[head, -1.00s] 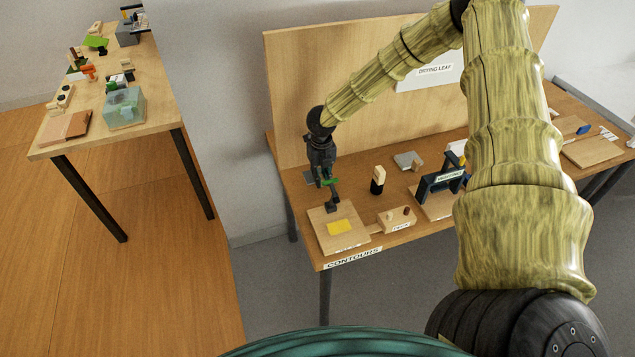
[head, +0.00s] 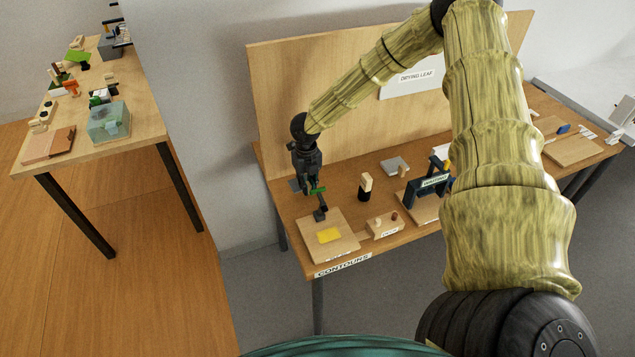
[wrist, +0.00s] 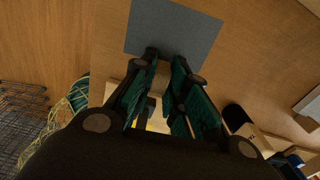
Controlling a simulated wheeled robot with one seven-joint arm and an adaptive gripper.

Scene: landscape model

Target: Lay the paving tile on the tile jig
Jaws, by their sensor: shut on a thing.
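My gripper (head: 314,190) hangs at the left end of the far table, behind a wooden board (head: 344,248) with a yellow patch (head: 329,235). Its teal fingers close in on each other in the wrist view (wrist: 160,100). What they grip is mostly hidden there. In the head view a small dark piece (head: 320,214) shows just below the fingers, above or at the board's back edge; I cannot tell if it touches. I cannot tell the paving tile for certain. A reddish-brown slab (head: 48,146) lies on the left table; whether it is the tile jig is unclear.
A flat grey square (wrist: 172,30) lies on the far table beside the fingers. An upright wooden panel (head: 340,100) backs the table.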

